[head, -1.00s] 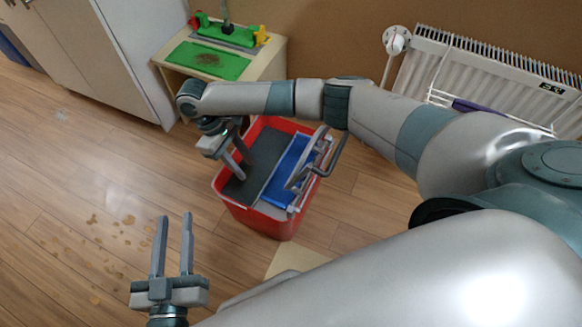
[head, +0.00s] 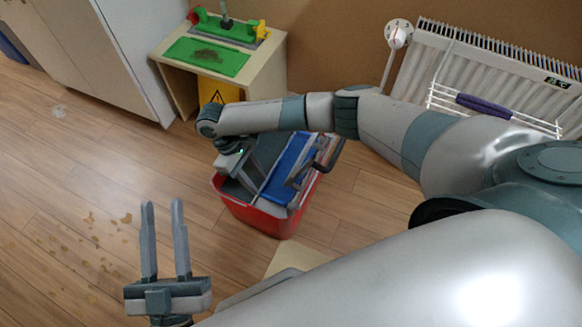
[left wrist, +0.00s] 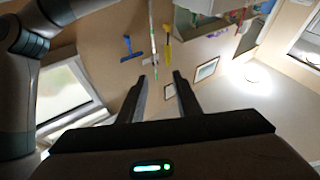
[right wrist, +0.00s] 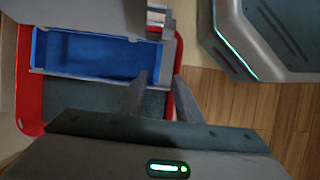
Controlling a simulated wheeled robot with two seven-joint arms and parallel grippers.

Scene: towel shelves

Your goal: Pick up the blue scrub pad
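A red bucket (head: 268,220) stands on the floor with a blue rectangular surface (head: 292,157) in its right half. It also shows in the right wrist view (right wrist: 88,54). I cannot tell whether this blue surface is the scrub pad or part of the bucket; no separate blue pad is clear. My right gripper (head: 257,172) is over the bucket's dark grey half (right wrist: 110,95), left of the blue surface. Its fingers are apart and nothing shows between them. My left gripper (head: 162,203) is open and empty, away from the bucket at the lower left.
A grey metal handle (head: 318,155) rises on the bucket's right side. Behind stands a small wooden stand (head: 262,75) with a green board (head: 207,57), above a yellow sign (head: 215,90). A radiator (head: 490,75) holds a rack with a purple cloth (head: 484,106). Stained floor lies open at left.

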